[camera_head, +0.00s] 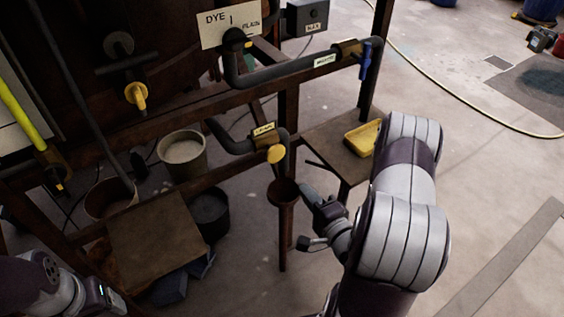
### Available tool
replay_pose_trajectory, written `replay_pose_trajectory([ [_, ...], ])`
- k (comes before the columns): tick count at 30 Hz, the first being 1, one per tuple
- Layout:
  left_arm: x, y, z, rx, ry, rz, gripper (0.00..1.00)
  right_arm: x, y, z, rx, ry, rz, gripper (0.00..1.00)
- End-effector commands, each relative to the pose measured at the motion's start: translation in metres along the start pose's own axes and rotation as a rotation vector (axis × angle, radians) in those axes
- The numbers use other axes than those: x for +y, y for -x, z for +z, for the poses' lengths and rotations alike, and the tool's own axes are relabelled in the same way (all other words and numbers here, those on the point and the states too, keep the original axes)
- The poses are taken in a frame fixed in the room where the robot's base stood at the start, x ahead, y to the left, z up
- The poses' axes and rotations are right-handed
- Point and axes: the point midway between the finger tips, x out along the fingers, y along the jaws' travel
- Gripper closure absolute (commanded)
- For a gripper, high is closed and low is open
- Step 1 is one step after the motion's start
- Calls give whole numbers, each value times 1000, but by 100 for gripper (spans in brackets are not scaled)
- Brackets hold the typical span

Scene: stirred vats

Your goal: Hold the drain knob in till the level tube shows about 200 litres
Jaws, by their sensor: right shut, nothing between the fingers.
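A round yellow knob (276,153) sits at the end of a dark pipe, below a small yellow tag (264,129) too small to read surely. It looks like the drain knob. A rust-brown funnel (284,191) is below it. My right gripper (307,191) is shut and empty, to the right of the funnel and below the knob, apart from the knob in the picture. A bright yellow tube (16,112) at the left edge may be the level tube; no litre marks can be read. My left arm shows at bottom left, its fingers out of frame.
Another yellow knob (136,95) is on the vat's side. A blue-handled valve (366,52) is on the upper pipe. Buckets (183,156) stand under the frame. A yellow tray (362,137) sits on a low stand. A hose (440,99) crosses the floor.

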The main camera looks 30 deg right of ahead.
Motion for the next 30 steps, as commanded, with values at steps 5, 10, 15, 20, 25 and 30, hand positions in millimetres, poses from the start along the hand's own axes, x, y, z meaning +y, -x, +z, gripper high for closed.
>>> replay_pose_trajectory([
  [5,0,7,-1,0,0,0,28,-3,-37,2,-7,2,-2,100],
  [10,0,13,-2,0,0,0,28,-2,-74,2,-5,2,-2,100],
  [15,0,19,-2,0,0,0,28,-3,-105,2,-3,2,-2,100],
  [20,0,22,-3,0,0,0,28,-1,-122,1,-2,1,0,100],
  [25,0,22,-3,0,0,0,28,-1,-127,1,0,1,-1,100],
  [30,0,22,-3,0,0,0,28,-1,-127,0,0,1,-1,100],
])
